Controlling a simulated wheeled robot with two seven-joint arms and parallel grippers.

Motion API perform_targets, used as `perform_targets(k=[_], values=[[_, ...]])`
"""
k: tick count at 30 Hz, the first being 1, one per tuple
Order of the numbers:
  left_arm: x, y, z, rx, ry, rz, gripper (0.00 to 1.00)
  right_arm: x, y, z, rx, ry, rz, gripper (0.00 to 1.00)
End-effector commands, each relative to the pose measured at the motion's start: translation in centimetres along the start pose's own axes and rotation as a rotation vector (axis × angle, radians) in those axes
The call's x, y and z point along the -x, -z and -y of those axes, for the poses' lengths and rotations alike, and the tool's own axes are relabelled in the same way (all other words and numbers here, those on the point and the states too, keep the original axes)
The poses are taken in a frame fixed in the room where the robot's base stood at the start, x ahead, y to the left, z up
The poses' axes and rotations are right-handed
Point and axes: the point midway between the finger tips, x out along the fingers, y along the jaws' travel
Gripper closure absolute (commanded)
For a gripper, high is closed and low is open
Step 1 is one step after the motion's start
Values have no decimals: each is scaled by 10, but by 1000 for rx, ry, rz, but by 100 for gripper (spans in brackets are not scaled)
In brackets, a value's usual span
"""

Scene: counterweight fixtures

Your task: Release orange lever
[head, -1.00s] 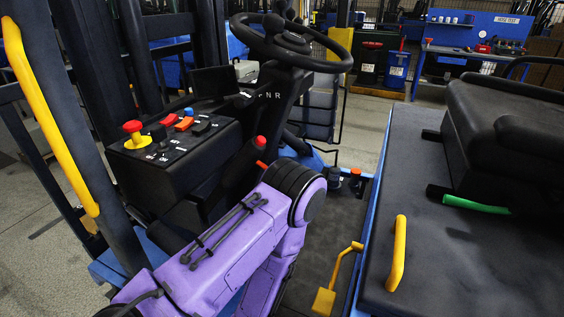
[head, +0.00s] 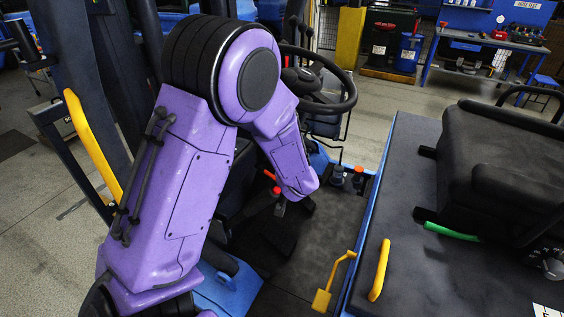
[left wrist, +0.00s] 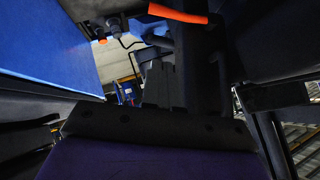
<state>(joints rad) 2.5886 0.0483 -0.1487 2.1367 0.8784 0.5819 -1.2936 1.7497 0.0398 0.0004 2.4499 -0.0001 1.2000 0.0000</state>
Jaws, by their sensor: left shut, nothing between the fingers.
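The orange lever shows in the head view as a small orange tip (head: 270,174), mostly hidden beside my purple left arm. A red-capped knob (head: 277,191) is just below it. In the left wrist view an orange grip on a dark rod (left wrist: 178,13) crosses the top, most likely the same lever. My left gripper (left wrist: 163,72) is dark, shut and empty, below that grip and apart from it in the picture. In the head view my forearm points down beside the lever, and the fingers are hard to make out. My right gripper is not in view.
The steering wheel (head: 335,100) stands behind my forearm. A yellow grab bar (head: 92,145) is at left. The floor mat between is clear.

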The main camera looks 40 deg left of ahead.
Motion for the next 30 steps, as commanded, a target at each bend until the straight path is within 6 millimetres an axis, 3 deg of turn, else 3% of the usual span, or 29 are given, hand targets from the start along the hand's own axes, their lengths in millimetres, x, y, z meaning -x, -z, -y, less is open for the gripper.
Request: perform_targets(k=[8,15,22,25,30], values=[[-6,-1,-1,1,-1,2,100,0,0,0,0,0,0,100],[-51,-2,0,2,0,4,100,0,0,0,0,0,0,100],[-109,-7,-4,4,2,0,100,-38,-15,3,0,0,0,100],[-120,-18,-5,4,1,-1,100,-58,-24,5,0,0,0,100],[-129,-28,-3,2,0,0,100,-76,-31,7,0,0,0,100]])
